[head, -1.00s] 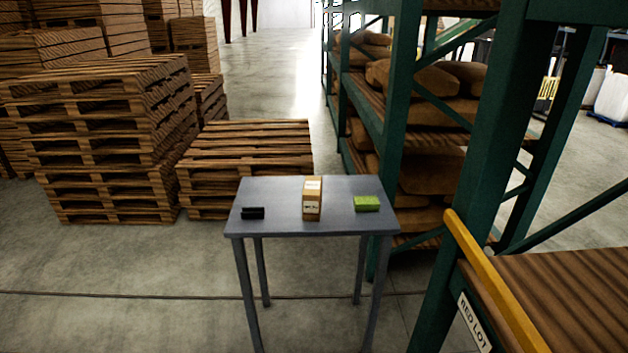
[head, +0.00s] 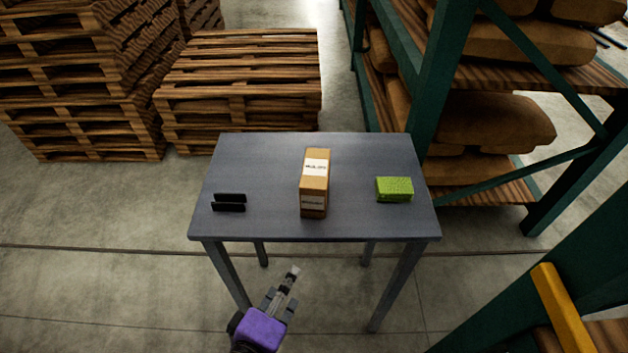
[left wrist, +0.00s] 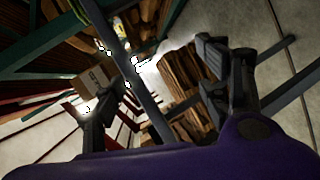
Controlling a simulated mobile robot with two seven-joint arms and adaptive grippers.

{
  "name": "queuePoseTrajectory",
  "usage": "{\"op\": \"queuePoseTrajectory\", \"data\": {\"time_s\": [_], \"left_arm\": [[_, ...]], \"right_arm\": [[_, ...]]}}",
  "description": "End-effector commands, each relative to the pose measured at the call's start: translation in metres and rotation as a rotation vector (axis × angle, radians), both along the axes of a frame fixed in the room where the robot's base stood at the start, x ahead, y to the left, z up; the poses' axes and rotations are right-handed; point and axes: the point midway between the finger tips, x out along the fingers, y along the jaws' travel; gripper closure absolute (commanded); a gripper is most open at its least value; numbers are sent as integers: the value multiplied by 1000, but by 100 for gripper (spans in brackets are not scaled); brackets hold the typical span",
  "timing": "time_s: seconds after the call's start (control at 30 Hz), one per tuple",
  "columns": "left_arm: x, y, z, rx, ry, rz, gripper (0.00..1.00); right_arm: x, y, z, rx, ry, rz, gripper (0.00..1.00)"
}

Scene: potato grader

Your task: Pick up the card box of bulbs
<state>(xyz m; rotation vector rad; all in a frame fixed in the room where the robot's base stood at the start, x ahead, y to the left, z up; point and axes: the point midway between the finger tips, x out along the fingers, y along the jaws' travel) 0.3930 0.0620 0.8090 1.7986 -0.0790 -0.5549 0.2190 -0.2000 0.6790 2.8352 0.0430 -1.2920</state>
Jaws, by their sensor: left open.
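The card box of bulbs (head: 314,184) is a tall brown carton with white labels. It stands upright in the middle of the grey table (head: 270,160). My left gripper (head: 291,279) is open and empty, in front of the table's near edge and apart from the box. In the left wrist view its two fingers (left wrist: 160,90) stand wide apart. A brown box with a dark marking, which looks like the card box (left wrist: 82,88), shows there behind the left finger, partly hidden. My right gripper is not in view.
A small black holder (head: 229,202) lies left of the box and a green block (head: 394,189) lies to its right, both with clear tabletop between. Pallets (head: 240,90) stand behind the table. A green rack (head: 440,90) with sacks stands at the right.

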Motion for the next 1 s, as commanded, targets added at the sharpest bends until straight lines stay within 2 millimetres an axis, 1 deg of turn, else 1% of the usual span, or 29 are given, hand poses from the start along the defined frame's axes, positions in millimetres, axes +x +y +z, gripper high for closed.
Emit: {"op": "queuePoseTrajectory", "data": {"time_s": [0.03, 0.07, 0.1, 0.17, 0.2, 0.23, 0.27, 0.3, 0.4, 0.53, 0.6, 0.73, 1.0], "left_arm": [[23, -18, 19, -214, -11, 41, 31], [36, -28, 35, -352, -15, 62, 31], [51, -39, 55, -532, -14, 86, 31], [71, -51, 84, -781, -4, 107, 31], [81, -58, 101, -933, 8, 114, 31], [88, -63, 114, -1041, 20, 115, 31], [97, -64, 121, -1141, 32, 138, 31], [110, -60, 124, -1267, 46, 203, 31], [131, -56, 123, -1515, 93, 324, 31], [146, -54, 115, -1706, 148, 431, 31], [151, -55, 112, -1759, 166, 463, 31], [163, -56, 109, -1789, 176, 485, 31], [195, -60, 106, -1786, 176, 484, 31]], "right_arm": [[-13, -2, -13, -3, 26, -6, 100], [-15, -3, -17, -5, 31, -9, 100], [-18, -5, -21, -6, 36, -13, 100], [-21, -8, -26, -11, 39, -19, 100], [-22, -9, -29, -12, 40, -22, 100], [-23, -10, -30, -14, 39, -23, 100], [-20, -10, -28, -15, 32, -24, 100], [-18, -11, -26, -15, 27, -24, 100], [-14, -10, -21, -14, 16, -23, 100], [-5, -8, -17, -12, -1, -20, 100], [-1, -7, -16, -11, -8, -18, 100], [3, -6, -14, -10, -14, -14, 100], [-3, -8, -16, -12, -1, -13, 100]]}}
